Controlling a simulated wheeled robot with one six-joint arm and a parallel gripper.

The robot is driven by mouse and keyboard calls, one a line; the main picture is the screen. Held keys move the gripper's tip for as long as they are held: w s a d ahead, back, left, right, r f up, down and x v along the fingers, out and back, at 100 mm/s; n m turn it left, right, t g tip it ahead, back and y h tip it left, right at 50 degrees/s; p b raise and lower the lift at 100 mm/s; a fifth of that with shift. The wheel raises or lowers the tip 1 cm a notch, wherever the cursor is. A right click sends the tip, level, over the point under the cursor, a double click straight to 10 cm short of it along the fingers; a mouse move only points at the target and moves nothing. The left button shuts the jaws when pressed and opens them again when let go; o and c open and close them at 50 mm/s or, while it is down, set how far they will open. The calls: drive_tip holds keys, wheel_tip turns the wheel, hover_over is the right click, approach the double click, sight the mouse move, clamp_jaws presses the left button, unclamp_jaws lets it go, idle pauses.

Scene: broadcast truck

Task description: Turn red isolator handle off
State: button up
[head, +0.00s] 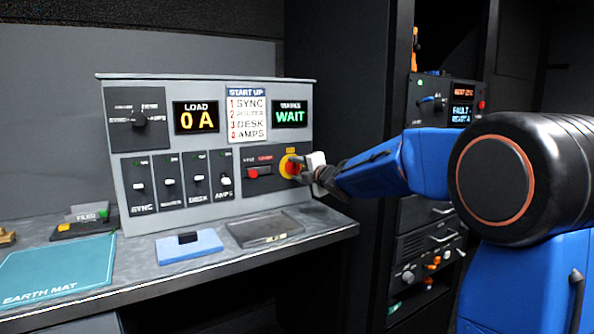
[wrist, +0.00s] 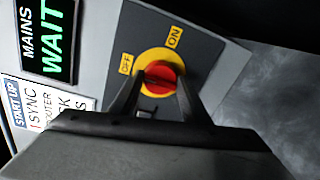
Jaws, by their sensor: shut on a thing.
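The red isolator handle (head: 291,167) sits in a yellow round plate at the right end of the grey panel. In the wrist view the red handle (wrist: 160,74) is at the centre of the yellow ring, between the OFF and ON labels. My gripper (head: 300,170) reaches it from the right and is shut on it. In the wrist view the two dark fingers of my gripper (wrist: 159,88) stand on either side of the handle. The fingers partly hide the handle, and I cannot tell which label it points to.
The panel carries a LOAD display (head: 196,117) reading 0 A and a MAINS display (head: 290,114) reading WAIT. A red switch (head: 259,172) is just left of the isolator. A blue pad (head: 190,247) and a dark tray (head: 270,230) lie on the desk below.

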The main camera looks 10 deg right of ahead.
drive_tip(key=shift+r, duration=0.15)
drive_tip(key=o, duration=1)
drive_tip(key=v, duration=1.7)
drive_tip(key=shift+s, duration=0.25)
